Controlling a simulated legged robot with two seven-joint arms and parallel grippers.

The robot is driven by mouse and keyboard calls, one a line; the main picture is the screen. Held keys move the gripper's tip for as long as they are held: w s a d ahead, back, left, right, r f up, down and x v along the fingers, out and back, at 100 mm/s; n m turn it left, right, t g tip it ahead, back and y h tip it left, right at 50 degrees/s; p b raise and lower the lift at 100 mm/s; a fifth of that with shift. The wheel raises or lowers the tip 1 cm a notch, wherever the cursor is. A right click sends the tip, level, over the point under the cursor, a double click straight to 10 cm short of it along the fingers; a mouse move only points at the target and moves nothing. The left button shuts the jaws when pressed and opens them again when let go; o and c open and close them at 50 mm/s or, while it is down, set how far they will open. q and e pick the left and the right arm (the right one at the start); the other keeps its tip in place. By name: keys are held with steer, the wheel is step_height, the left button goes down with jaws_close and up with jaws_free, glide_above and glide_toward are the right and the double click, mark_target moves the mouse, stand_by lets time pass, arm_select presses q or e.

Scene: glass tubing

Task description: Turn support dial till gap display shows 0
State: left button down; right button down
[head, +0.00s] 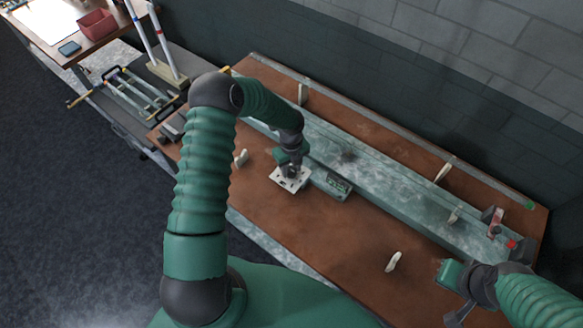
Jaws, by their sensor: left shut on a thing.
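The support dial is mostly hidden under my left gripper (291,172), which points down over a small pale plate (284,183) on the brown bench. My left gripper is shut on the dial there. Right beside it is a grey box with a small dark green gap display (338,184); its digits are too small to read. My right gripper (456,309) is at the lower right, over the bench's front part, apart from the dial; its fingers are too unclear to tell open from shut.
A long grey metal channel (395,195) runs along the brown bench (290,225). A red-and-grey fitting (495,222) is at the right end. At far left are a rack (138,92) and a red bin (97,24).

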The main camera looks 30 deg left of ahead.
mark_target(291, 169)
arm_select(q)
steer(key=c, duration=1.2)
jaws_free()
steer(key=shift+w+a, duration=0.1)
steer(key=o, duration=0.3)
step_height(291, 169, up, 17)
steer(key=b, duration=0.2)
steer(key=shift+f, duration=0.2)
steer(key=shift+w+a, duration=0.1)
